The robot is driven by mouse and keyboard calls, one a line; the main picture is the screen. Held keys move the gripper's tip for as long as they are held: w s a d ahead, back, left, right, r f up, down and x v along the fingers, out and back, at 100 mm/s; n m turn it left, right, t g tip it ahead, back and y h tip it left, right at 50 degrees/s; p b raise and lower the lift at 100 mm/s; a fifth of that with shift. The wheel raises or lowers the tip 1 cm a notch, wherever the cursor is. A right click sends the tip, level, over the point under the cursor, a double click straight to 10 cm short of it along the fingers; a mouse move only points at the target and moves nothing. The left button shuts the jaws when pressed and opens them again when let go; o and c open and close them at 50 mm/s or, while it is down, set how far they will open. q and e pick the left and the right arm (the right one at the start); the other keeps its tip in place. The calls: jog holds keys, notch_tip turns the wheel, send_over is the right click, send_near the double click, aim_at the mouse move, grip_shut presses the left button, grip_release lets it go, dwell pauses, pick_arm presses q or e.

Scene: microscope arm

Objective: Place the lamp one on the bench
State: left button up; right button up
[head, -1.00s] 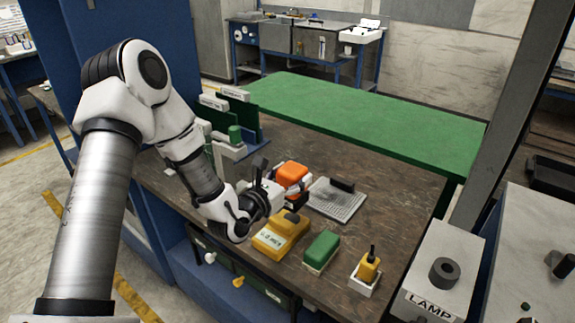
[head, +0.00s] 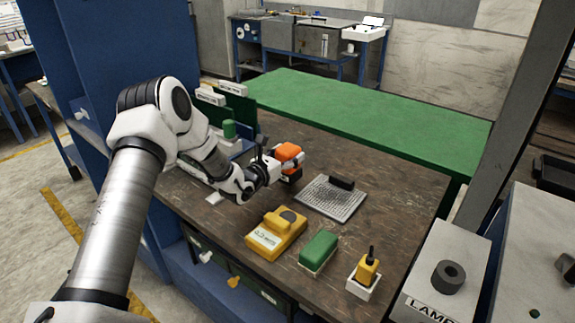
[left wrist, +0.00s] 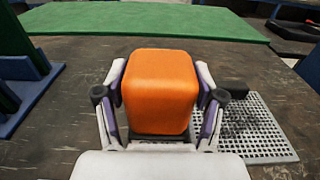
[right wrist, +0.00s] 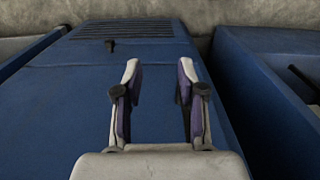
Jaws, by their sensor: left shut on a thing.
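An orange block (head: 287,152) with rounded edges and a dark lower part is held by my left gripper (head: 273,166) over the bench (head: 392,178). In the left wrist view the orange block (left wrist: 160,90) sits between the two fingers, which are shut on its sides. I cannot tell whether its underside touches the bench. A grey box marked LAMP (head: 420,300), with a dark round ring on top, stands at the right. My right gripper (right wrist: 160,85) is open and empty above a blue surface.
A perforated grey plate (head: 325,202) with a black piece lies right of the block. A yellow box (head: 268,240), a green block (head: 319,250) and a small yellow item in a white holder (head: 364,283) stand in front. Dark green upright panels (head: 240,108) stand behind left; a green mat (head: 370,115) lies beyond.

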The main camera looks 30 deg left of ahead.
pick_arm(q)
jog(key=shift+w+a+f, duration=0.25)
jog(key=shift+w+f, duration=0.05)
notch_tip(320, 180, down, 3)
jog(key=shift+s+r+b, duration=0.1)
jog(key=shift+r+b, duration=0.1)
jog(key=shift+b, duration=0.4)
jog(key=shift+f, duration=0.3)
jog(key=o, duration=1.3)
jog(key=shift+o, duration=0.2)
